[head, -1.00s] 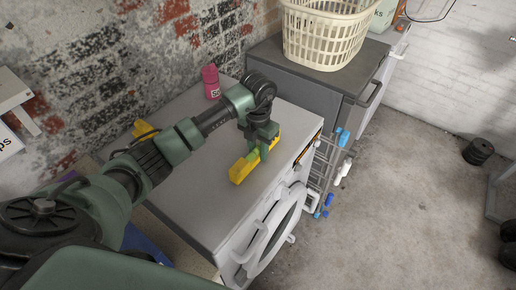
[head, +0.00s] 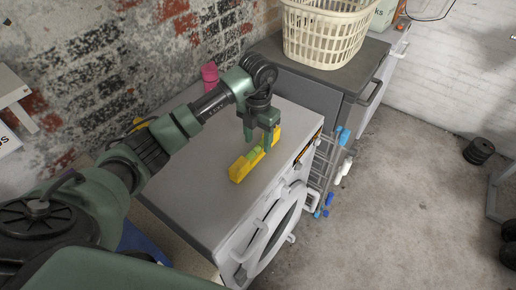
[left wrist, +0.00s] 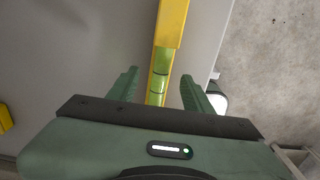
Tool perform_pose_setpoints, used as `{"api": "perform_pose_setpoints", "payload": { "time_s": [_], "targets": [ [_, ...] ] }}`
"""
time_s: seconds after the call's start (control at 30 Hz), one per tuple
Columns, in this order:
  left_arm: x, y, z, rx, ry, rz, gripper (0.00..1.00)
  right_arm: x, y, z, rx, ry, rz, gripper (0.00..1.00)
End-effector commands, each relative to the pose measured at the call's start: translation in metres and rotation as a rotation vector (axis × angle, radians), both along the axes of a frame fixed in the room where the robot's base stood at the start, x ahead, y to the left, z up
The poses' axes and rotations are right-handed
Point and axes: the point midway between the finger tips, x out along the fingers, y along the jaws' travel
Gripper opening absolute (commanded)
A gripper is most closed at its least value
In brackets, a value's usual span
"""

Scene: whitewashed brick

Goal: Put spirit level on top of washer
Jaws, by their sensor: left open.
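The yellow spirit level (head: 241,170) with a green vial lies flat on the grey top of the washer (head: 198,185), close to its front edge. My left gripper (head: 259,137) is open just above the level and holds nothing. In the left wrist view the level (left wrist: 172,28) runs between the two spread fingers (left wrist: 160,92), with a gap on each side. My right gripper is not in view.
A pink bottle (head: 210,75) and a partly hidden yellow object stand at the washer's back by the brick wall. A dark cabinet with a cream laundry basket (head: 325,35) stands beyond the washer. A drying rack (head: 325,165) stands beside it.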

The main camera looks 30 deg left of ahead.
Motion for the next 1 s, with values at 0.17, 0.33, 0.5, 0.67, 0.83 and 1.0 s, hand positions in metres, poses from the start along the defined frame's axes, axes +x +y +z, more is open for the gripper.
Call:
{"api": "perform_pose_setpoints", "payload": {
  "time_s": [0.17,0.33,0.5,0.67,0.83,1.0],
  "targets": [
    [0.001,0.001,0.039,0.002,-0.006,0.001,0.50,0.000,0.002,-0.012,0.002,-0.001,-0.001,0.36],
    [0.001,0.001,0.068,0.003,-0.002,0.001,0.50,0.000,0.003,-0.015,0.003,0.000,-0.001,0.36],
    [0.000,0.000,0.080,0.001,-0.001,0.000,0.50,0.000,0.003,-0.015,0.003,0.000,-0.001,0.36],
    [0.000,0.000,0.082,0.000,0.001,0.000,0.50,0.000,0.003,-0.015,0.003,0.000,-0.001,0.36],
    [0.000,0.000,0.082,0.000,0.001,0.000,0.50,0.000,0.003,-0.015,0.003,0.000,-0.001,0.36],
    [0.000,0.000,0.081,0.000,0.001,0.000,0.50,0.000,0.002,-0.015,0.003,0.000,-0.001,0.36]
  ]
}}
